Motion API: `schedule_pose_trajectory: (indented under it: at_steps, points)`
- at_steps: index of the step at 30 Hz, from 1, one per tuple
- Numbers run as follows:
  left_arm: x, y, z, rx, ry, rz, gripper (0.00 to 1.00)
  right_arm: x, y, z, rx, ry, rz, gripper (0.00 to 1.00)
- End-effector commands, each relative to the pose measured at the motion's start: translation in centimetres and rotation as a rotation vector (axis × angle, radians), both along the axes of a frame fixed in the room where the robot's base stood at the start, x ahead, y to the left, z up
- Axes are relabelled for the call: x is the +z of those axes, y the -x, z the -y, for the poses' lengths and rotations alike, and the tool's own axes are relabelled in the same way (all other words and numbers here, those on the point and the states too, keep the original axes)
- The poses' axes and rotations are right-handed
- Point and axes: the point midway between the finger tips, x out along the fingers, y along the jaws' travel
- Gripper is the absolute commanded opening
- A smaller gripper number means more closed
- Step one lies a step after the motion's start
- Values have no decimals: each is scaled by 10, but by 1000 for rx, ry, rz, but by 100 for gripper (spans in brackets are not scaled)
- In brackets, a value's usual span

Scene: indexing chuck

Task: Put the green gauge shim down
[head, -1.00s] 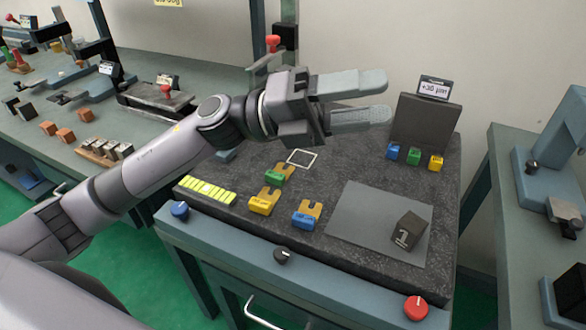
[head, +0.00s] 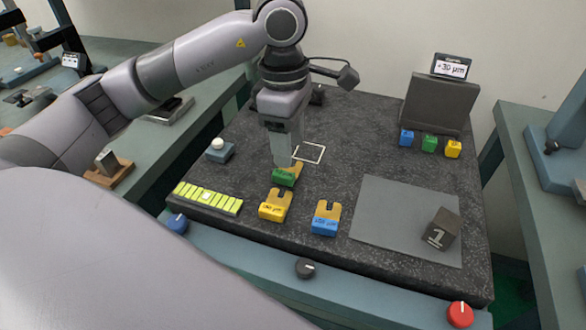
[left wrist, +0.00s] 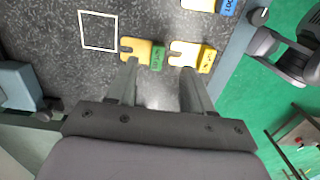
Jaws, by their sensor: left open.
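The green gauge shim (head: 284,179), a tan forked piece with a green block end, lies on the dark granite plate, just below the white square outline (head: 309,153). My left gripper (head: 284,163) points down over it, its fingertips partly hiding it. In the left wrist view the fingers are apart; the green shim (left wrist: 158,57) lies just beyond the fingertips, nearer the left one. The gripper is open and empty; contact with the shim cannot be told. The yellow shim (head: 272,211) and blue shim (head: 326,224) lie in front. My right gripper is not in view.
A grey mat (head: 385,235) with a dark block marked 1 (head: 441,229) lies right. Small blue, green and yellow blocks stand by a display reading +30 µm (head: 452,68). A yellow-green strip (head: 207,198) lies at the left front. A white-knobbed block (head: 219,150) stands left.

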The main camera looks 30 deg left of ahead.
Motion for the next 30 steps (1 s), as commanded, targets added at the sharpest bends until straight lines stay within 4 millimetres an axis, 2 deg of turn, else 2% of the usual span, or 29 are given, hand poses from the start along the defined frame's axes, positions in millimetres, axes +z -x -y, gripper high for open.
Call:
schedule_pose_trajectory:
  at_steps: [5, 19, 28, 29, 30]
  points:
    - [-6, 0, -11, 3, -56, 2, 51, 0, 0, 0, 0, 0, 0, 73]
    - [-64, 3, -8, 5, -53, 1, 51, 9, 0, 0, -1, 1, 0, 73]
    - [-70, 3, -8, 4, -52, 4, 51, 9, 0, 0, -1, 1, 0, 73]
    - [-70, 3, -8, 4, -52, 4, 45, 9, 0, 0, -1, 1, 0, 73]
    - [-70, 3, -8, 4, -52, 4, 32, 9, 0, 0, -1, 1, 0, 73]
